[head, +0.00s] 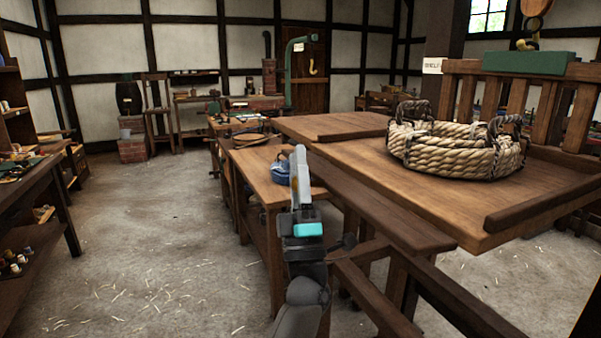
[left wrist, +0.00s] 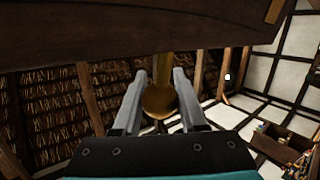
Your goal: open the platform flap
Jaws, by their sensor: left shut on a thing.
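The wooden platform (head: 450,195) stands at the right in the head view. A long dark board (head: 390,207), perhaps the flap, runs along its near edge, roughly level with the deck. My left gripper (head: 300,165) points upward at the left end of this board. In the left wrist view my left gripper (left wrist: 160,76) is shut on a round brass knob (left wrist: 158,101), with one finger on each side of it. The knob's stem meets a dark wooden board (left wrist: 120,38) overhead. The knob is hidden in the head view. My right gripper is not in view.
A thick rope coil (head: 455,148) with handles rests on the platform. A slatted railing (head: 510,95) closes its far side. A workbench (head: 262,178) with a blue item (head: 281,168) stands left of the gripper. The floor (head: 150,230) at the left is clear.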

